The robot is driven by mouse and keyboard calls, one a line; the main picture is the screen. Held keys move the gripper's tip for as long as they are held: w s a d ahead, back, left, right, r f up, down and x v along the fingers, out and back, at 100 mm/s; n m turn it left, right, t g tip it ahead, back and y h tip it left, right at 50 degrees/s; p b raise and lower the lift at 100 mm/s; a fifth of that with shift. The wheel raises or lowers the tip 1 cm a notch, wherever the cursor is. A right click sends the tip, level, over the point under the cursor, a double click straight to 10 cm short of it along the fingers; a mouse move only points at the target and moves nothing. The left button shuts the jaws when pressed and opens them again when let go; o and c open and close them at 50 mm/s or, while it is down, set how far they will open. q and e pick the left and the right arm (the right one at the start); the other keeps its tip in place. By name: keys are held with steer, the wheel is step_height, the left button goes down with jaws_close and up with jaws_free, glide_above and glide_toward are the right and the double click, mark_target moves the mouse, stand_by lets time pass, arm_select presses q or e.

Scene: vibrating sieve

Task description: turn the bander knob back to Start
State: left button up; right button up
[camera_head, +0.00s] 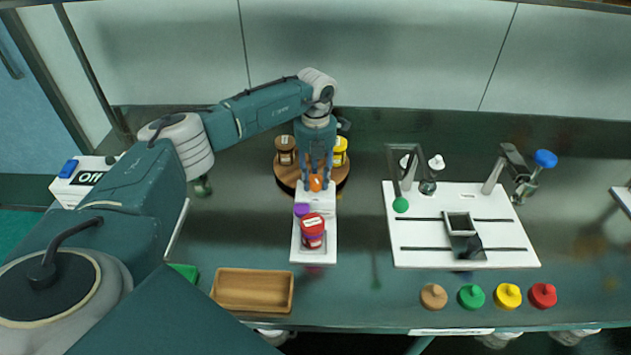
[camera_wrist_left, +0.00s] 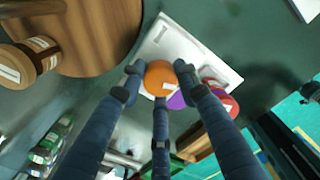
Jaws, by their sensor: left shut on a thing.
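The bander is a white narrow plate (camera_head: 313,250) in the middle of the bench, with an orange knob (camera_head: 315,183) at its far end. My left gripper (camera_head: 315,178) reaches down over that end, shut on the orange knob. In the left wrist view the fingers close around the round orange knob (camera_wrist_left: 165,78), over the white plate (camera_wrist_left: 190,45). A purple part (camera_head: 301,209) and a red-lidded jar (camera_head: 312,230) are on the plate nearer the front. The knob's markings are hidden or too small to read. My right gripper is not in view.
A round wooden stand (camera_head: 290,180) with brown and yellow jars is just behind the gripper. A wooden tray (camera_head: 252,291) lies at front left. A white board with a metal frame (camera_head: 465,190) stands to the right, with several coloured lids in front.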

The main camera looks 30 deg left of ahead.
mark_target(316, 178)
arm_select(q)
steer(key=shift+w+r+m+b, duration=0.15)
steer(key=shift+m+b, duration=0.5)
steer(key=shift+m, duration=1.35)
steer(key=o, duration=1)
steer(key=shift+o, duration=0.7)
step_height(316, 178, up, 12)
